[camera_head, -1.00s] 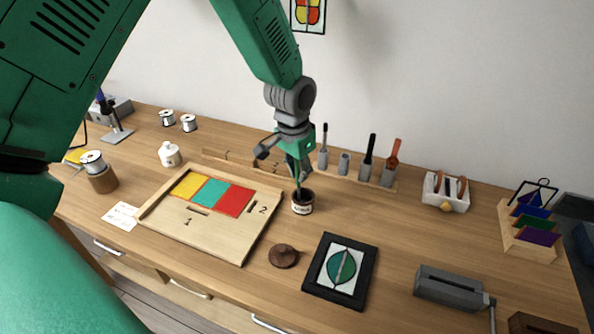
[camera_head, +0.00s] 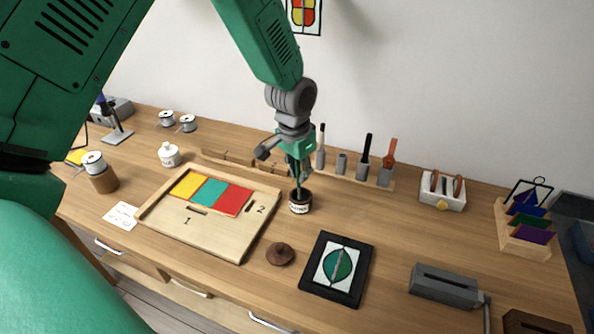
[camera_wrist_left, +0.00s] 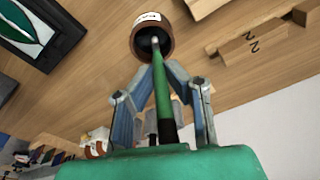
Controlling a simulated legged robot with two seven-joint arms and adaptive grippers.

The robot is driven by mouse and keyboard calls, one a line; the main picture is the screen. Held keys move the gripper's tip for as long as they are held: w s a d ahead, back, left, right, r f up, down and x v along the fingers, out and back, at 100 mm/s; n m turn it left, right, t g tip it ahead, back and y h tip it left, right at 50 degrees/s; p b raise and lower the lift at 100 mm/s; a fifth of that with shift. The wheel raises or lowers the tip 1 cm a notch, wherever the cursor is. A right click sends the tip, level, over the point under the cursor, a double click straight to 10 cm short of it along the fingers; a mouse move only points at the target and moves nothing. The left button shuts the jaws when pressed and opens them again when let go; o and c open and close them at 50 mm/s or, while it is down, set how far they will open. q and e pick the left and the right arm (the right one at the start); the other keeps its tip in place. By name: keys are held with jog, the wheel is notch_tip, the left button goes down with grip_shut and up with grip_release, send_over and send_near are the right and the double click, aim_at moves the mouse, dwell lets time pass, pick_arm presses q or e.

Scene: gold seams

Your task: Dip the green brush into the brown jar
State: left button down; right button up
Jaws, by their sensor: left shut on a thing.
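The brown jar (camera_head: 300,207), with a white label, stands upright and open on the table right of the wooden board. My left gripper (camera_head: 298,172) is above it, pointing down, shut on the green brush (camera_head: 297,186). In the left wrist view, the gripper (camera_wrist_left: 165,78) holds the brush (camera_wrist_left: 162,90) between its fingers. The brush's far end overlaps the dark mouth of the brown jar (camera_wrist_left: 148,17); how deep it reaches is hard to tell. My right gripper is not in view.
A round brown lid (camera_head: 280,254) lies in front of the jar. A wooden board (camera_head: 225,235) with coloured panes is to its left. A tool rack (camera_head: 345,177) stands behind, and a black-framed leaf panel (camera_head: 337,268) lies front right.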

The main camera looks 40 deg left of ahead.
pick_arm(q)
jog(key=shift+d, duration=0.25)
jog(key=shift+a+f, duration=0.2)
jog(key=shift+a, duration=0.5)
jog(key=shift+d, duration=0.6)
jog(key=shift+a+f, duration=0.1)
jog(key=shift+a, duration=0.35)
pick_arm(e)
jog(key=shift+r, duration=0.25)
pick_arm(q)
jog(key=shift+s+d, duration=0.1)
jog(key=shift+d, duration=0.05)
